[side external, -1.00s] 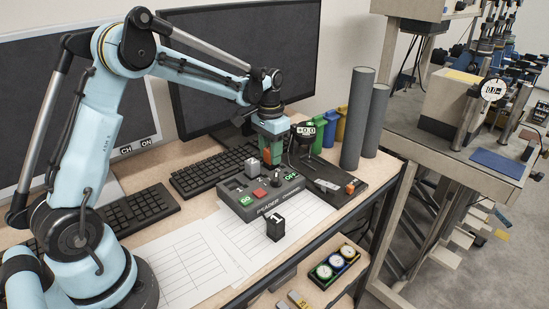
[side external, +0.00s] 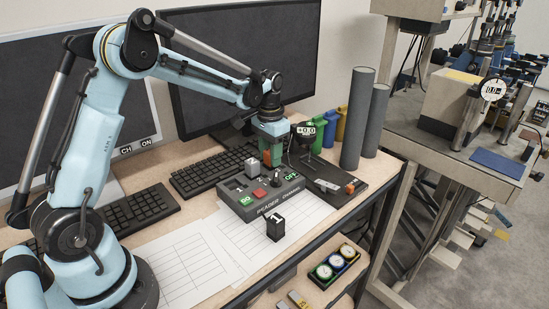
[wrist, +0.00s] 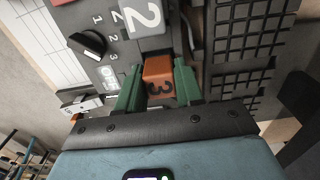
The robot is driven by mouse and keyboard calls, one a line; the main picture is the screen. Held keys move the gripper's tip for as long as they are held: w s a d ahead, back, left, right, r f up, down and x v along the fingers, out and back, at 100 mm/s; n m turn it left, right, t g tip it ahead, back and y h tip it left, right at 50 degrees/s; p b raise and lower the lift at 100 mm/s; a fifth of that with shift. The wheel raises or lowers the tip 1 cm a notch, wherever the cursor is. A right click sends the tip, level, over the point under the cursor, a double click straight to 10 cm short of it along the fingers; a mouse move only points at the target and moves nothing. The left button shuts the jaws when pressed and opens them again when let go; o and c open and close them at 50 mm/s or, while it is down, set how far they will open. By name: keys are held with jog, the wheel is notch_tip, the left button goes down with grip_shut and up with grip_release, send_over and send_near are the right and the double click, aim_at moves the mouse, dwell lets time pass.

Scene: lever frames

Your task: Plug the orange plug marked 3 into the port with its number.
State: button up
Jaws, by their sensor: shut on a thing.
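My gripper (side external: 272,158) has green fingers and is shut on the orange plug (wrist: 158,74) marked 3. It is over the back edge of the grey control panel (side external: 262,207), seen in the side view. Only a sliver of the plug shows there, beside a finger. In the wrist view the plug sits between both fingers (wrist: 160,90), its 3 facing the camera. The plug's far end is at the panel edge; its port is hidden, and I cannot tell whether it is seated. A grey block (wrist: 144,16) marked 2 stands on the panel beside the plug.
A black block (side external: 275,229) marked 1 stands on the paper in front of the panel. A black knob (wrist: 88,43) and a red button (side external: 259,193) are on the panel. A keyboard (side external: 200,176) lies behind left. A black tray (side external: 335,195) and grey cylinders (side external: 357,120) stand right.

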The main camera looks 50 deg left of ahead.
jog(key=shift+f, duration=0.15)
dwell(0.5)
jog(key=o, duration=1.5)
jog(key=shift+r, duration=3.55)
